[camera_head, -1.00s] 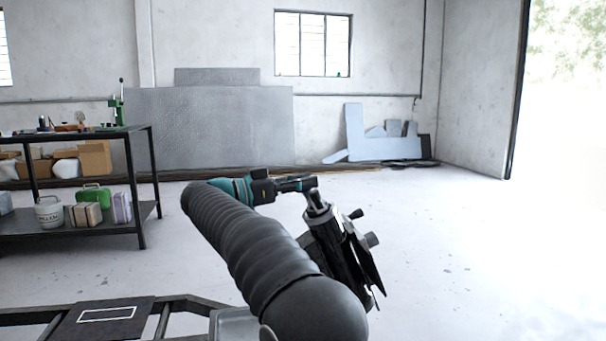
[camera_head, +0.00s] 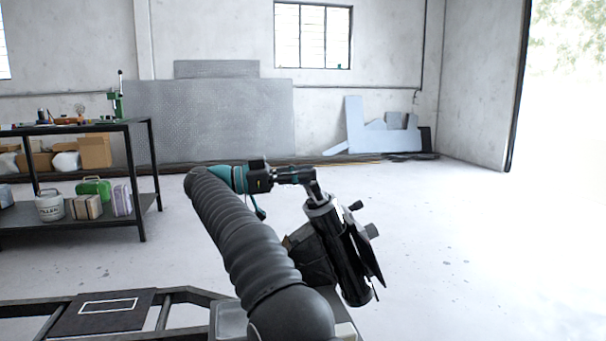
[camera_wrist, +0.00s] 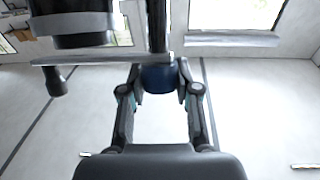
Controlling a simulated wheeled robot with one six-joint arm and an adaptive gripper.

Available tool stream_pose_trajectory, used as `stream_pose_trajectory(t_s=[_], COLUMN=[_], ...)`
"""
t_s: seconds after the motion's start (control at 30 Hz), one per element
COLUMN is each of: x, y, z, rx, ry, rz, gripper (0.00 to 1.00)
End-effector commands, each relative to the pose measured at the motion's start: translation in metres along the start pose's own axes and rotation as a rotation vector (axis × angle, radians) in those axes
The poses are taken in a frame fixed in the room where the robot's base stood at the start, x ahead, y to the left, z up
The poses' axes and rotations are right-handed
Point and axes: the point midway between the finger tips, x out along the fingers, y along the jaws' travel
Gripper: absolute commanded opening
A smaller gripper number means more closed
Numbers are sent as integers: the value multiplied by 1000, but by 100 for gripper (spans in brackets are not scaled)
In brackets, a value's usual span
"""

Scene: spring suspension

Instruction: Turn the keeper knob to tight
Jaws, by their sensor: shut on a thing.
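My gripper (camera_head: 298,177) reaches in from the left in the head view, at the top of a tilted black cylinder unit (camera_head: 335,240) with a grey metal fitting at its upper end. In the wrist view my gripper (camera_wrist: 159,82) has its two fingers around a dark blue round knob (camera_wrist: 158,78), apparently the keeper knob, and is shut on it. A dark post (camera_wrist: 157,28) rises behind the knob. The knob's markings do not show. In the head view the knob itself cannot be told apart from the fingers and fitting.
A grey bar (camera_wrist: 100,60) and a large dark cylinder (camera_wrist: 72,22) lie close to the fingers in the wrist view. A dark plate and small side knobs (camera_head: 372,231) stick out right of the unit. A loaded shelf (camera_head: 85,222) stands left. Floor at right is clear.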

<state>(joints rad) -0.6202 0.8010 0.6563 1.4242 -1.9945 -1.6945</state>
Motion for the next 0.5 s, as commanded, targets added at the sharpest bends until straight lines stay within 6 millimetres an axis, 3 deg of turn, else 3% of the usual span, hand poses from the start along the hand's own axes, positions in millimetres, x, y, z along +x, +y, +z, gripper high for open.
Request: stream_pose_trajectory(t_s=[0.17, 0.2, 0.3, 0.5], x=[0, 0, 0, 0], y=[0, 0, 0, 0], z=[0, 0, 0, 0], rx=[-1, -1, -1, -1], ry=[0, 0, 0, 0], rz=[0, 0, 0, 0], gripper=[0, 36, 58, 58])
